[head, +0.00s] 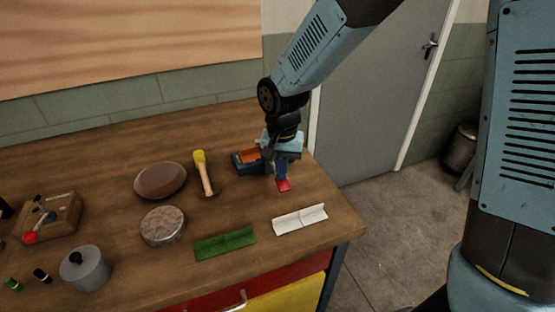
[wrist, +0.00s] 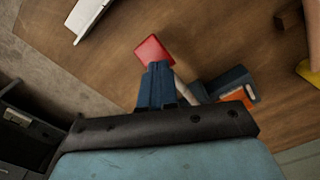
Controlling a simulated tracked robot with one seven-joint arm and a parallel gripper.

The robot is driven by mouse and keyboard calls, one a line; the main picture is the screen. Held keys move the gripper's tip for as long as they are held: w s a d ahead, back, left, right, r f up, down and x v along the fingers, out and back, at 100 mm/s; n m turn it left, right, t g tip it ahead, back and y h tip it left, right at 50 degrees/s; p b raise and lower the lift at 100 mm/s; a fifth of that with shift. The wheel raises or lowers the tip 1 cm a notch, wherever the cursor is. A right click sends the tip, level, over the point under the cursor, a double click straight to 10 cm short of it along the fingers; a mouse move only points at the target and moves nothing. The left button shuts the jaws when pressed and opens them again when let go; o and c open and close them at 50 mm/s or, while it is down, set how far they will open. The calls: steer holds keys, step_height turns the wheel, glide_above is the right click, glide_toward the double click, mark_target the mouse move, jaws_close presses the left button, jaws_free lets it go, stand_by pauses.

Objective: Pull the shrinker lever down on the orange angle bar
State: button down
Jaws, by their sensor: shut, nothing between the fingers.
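The shrinker (head: 240,168) is a small dark blue tool near the back right of the bench, with the orange angle bar (head: 249,155) in it. In the wrist view the shrinker (wrist: 229,80) and the orange bar (wrist: 238,95) are right of my fingers. The lever's red handle (head: 284,186) shows just under my fingertips, with part of its pale rod (wrist: 184,90) beside the fingers. My gripper (head: 281,176) points down and is shut, empty, with its tips (wrist: 156,66) at the red handle (wrist: 151,49). I cannot tell whether they touch. My gripper hides part of the lever.
A white angle piece (head: 300,219) and a green one (head: 225,244) lie near the front edge. A brown disc (head: 160,180), a round grey block (head: 162,226) and a pot (head: 86,268) stand further left.

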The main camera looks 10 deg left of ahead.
steer(key=shift+r, duration=0.1)
step_height(320, 180, up, 11)
stand_by(1.5)
stand_by(0.6)
steer(key=shift+f, duration=2.35)
stand_by(0.7)
